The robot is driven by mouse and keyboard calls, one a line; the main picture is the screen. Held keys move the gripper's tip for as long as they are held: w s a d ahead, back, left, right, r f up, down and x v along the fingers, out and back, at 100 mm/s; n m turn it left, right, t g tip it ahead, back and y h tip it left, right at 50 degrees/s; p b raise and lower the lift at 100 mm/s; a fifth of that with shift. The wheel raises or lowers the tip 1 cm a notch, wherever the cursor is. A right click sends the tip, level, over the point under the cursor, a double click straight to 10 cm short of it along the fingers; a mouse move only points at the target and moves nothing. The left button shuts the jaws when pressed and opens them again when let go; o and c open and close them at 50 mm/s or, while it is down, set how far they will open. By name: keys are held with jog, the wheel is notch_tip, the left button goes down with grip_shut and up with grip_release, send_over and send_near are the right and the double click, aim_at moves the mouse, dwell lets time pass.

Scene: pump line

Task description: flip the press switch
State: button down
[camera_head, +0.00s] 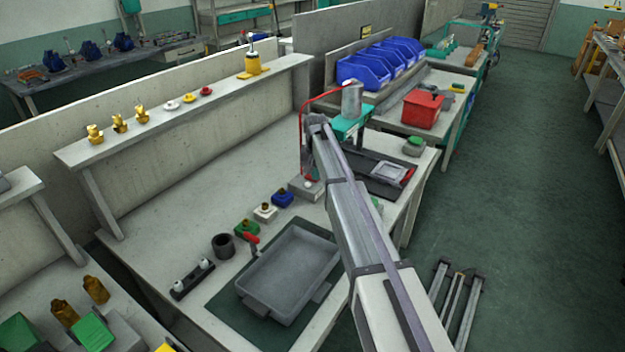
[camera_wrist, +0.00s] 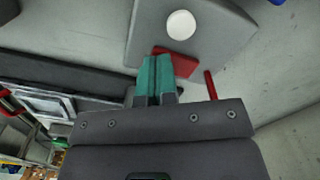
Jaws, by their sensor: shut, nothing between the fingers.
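A grey base plate (camera_wrist: 150,28) with a round white disc (camera_wrist: 181,24) lies just ahead of my gripper in the wrist view. A red block (camera_wrist: 180,64) sits on the near edge of this plate. I cannot tell for sure whether this red block is the press switch. My gripper (camera_wrist: 155,62) has its teal fingers together and empty, with the tips overlapping the block's left part in the picture; contact is unclear. In the head view the grey base (camera_head: 298,187) shows beside my arm, with a red tube (camera_head: 301,130) rising over it. My fingers are hidden there.
A red rod (camera_wrist: 210,86) stands right of the fingers in the wrist view. In the head view a dark tray (camera_head: 372,183) lies right of my arm. Blue (camera_head: 283,197), white (camera_head: 265,211) and green (camera_head: 247,229) parts and a grey tray (camera_head: 285,277) lie nearer.

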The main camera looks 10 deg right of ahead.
jog(key=shift+r+p, duration=3.45)
jog(key=shift+r, duration=0.1)
jog(key=shift+f, duration=0.1)
jog(key=s+n, duration=0.2)
jog(key=s, duration=3.7)
jog(key=shift+s+n, duration=0.25)
jog(key=shift+n, duration=0.05)
